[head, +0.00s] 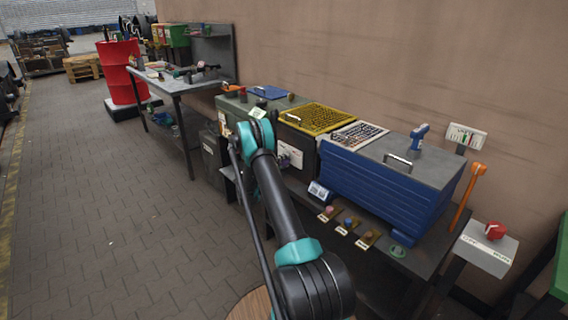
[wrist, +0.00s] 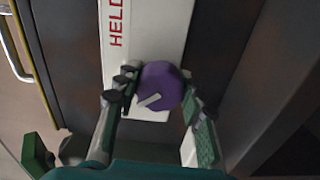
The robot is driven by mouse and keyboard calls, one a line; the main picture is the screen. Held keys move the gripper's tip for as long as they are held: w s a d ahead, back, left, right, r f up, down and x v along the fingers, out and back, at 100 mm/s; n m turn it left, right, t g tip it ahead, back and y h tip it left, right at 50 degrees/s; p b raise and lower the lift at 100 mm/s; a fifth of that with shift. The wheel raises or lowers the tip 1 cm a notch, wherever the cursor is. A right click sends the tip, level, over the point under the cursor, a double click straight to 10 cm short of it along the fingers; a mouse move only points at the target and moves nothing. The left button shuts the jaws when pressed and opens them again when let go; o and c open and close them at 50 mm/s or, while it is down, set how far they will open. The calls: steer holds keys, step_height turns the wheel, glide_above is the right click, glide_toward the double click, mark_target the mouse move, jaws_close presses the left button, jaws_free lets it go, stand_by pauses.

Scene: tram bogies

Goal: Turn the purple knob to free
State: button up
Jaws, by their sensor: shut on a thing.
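The purple knob (wrist: 163,82) shows in the wrist view on a white plate (wrist: 150,30). It is faceted and has a pale pointer mark near its lower left edge. The red word HELD is on the plate, above and left of the knob. No other word on the plate is visible. My gripper (wrist: 159,88) is shut on the knob, with one finger on its left side and one on its right.
A blue ribbed case (head: 385,180) stands on the bench, with several small knobs in front. A yellow mesh tray (head: 317,118) is behind my arm. A red knob on a grey box (head: 487,250) is at the right. The floor at left is clear.

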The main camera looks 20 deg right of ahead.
steer(key=o, duration=1.2)
steer(key=shift+a, duration=0.1)
steer(key=v, duration=1.2)
steer(key=shift+r, duration=0.15)
